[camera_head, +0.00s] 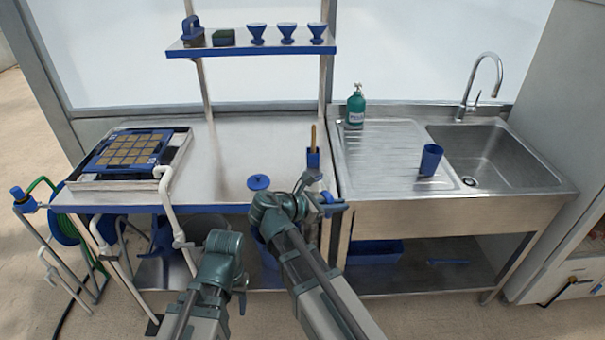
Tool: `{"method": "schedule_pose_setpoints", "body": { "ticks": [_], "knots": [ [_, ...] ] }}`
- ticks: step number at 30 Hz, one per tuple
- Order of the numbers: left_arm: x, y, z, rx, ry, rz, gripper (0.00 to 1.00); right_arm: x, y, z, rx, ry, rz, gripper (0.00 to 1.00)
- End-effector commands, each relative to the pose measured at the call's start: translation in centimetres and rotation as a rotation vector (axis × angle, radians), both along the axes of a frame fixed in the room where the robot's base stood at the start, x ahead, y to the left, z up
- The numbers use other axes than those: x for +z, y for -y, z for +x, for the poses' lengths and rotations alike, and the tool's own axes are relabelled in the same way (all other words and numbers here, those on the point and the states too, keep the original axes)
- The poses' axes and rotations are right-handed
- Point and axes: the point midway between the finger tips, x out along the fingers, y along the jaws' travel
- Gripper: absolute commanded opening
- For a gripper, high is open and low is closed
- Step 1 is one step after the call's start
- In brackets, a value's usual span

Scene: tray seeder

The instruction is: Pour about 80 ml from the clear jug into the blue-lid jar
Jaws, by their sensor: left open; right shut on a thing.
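A round blue lid with a knob (258,183) lies on the steel bench, left of my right gripper. My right gripper (328,203) is at the bench's front edge, shut on a pale, clear-looking thing (314,186) that is probably the clear jug; my arm covers much of it. The jar's body cannot be made out; my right arm may hide it. My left gripper (241,290) is low in front of the bench, apart from these things and holding nothing that I can see.
A seeding tray in a frame (180,148) stands on the bench at left, with white pipes in front. A blue holder (313,159) with a brown handle stands behind my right gripper. A shelf (270,49) hangs above. At right are a green bottle (355,108), blue cup (430,160) and sink (500,160).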

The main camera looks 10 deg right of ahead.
Motion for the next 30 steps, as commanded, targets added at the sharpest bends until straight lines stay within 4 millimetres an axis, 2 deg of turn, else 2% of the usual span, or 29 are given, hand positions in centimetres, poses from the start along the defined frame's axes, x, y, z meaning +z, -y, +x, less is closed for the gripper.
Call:
{"method": "schedule_pose_setpoints", "body": {
  "ticks": [5,15,21,26,30],
  "knots": [
    [-0.2,0.0,0.0,0.0,0.0,0.0,0.55,-0.3,1.9,1.0,0.041,0.0,0.005,0.0],
    [-1.2,0.0,0.0,0.0,0.0,0.0,0.55,-1.5,10.2,5.4,0.271,-0.003,0.019,0.0],
    [-1.6,0.0,0.0,0.0,0.0,0.0,0.55,-1.8,14.4,6.9,0.391,0.002,0.013,0.0],
    [-1.8,0.0,0.0,0.0,0.0,0.0,0.55,-1.8,16.5,7.4,0.451,0.005,0.006,0.0],
    [-1.8,0.0,0.0,0.0,0.0,0.0,0.55,-1.8,17.4,7.6,0.478,0.007,0.002,0.0]
  ]
}}
